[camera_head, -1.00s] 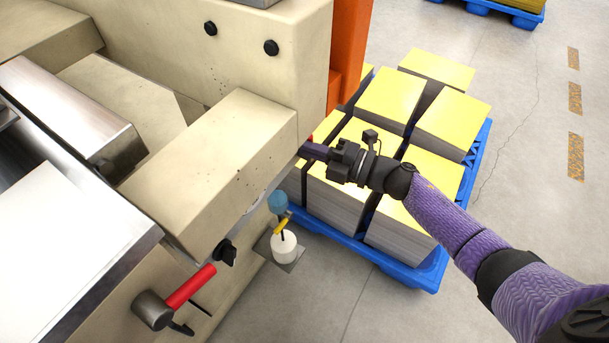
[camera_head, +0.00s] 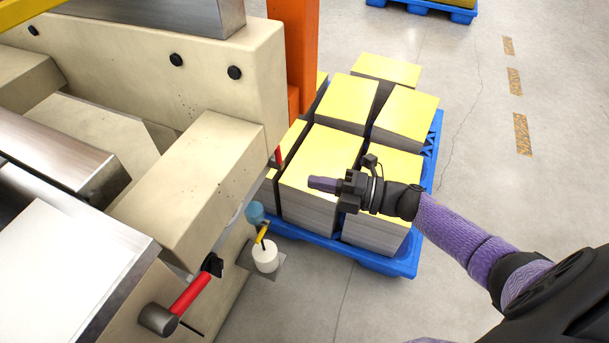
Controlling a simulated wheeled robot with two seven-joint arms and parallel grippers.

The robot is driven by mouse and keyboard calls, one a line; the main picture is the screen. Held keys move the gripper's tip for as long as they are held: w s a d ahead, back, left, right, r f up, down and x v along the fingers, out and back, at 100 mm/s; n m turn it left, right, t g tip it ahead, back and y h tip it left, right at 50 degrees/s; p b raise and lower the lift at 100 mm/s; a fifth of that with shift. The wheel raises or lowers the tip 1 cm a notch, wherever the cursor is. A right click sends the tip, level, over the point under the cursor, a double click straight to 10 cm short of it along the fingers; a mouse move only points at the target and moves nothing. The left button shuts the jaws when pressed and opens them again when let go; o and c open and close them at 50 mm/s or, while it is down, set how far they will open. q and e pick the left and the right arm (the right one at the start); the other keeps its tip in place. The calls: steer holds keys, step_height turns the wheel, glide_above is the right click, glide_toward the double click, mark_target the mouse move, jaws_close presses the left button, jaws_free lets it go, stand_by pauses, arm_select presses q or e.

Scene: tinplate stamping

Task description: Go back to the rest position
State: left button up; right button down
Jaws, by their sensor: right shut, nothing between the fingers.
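My right gripper (camera_head: 322,185) is shut and empty. It shows in the head view above the yellow-topped stacks, apart from the beige machine to its left. My right arm comes in from the lower right in a purple sleeve. My left gripper is not in view.
A beige press (camera_head: 200,180) with a red-handled lever (camera_head: 190,293) fills the left side. Several yellow-topped sheet stacks (camera_head: 322,160) stand on a blue pallet (camera_head: 402,262). An orange post (camera_head: 296,50) rises behind the press. The grey floor (camera_head: 540,170) at the right is clear.

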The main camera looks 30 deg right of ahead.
stand_by(0.4)
